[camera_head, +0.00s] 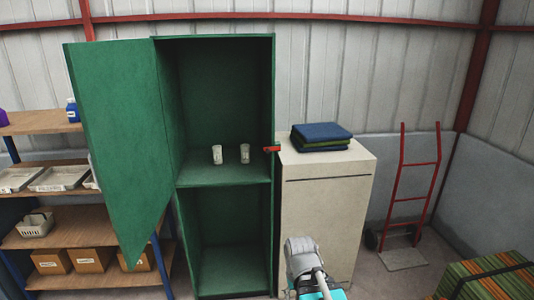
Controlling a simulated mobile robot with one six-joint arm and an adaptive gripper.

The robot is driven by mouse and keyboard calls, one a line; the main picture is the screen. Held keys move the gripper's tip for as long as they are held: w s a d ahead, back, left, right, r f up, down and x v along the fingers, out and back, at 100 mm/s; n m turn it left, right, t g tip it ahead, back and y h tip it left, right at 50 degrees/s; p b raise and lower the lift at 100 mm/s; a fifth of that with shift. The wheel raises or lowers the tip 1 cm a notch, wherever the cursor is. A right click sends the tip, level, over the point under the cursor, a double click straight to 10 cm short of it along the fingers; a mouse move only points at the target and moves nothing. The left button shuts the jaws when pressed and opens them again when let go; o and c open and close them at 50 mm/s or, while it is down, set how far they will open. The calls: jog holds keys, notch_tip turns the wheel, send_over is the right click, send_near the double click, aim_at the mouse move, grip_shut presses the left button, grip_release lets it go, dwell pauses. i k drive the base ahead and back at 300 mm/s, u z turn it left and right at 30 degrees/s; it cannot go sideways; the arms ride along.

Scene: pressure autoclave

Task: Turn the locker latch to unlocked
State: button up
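The green locker (224,182) stands in the middle with its door (115,140) swung wide open to the left. A small red latch handle (271,149) sticks out sideways at the right edge of the locker opening, at about shelf height. It lies roughly horizontal, and I cannot tell which setting that is. Only a grey and teal part of my arm shows at the bottom centre, below and apart from the latch. I cannot make out my gripper's fingers.
A beige cabinet (325,215) with folded cloths (320,135) on top stands close to the locker's right. A red hand truck (408,195) leans farther right, near a striped stack (492,280). A shelf rack (60,213) with trays and boxes is at left, partly behind the door.

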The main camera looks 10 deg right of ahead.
aim_at(268, 149)
jog(key=z, duration=0.05)
jog(key=i, duration=0.95)
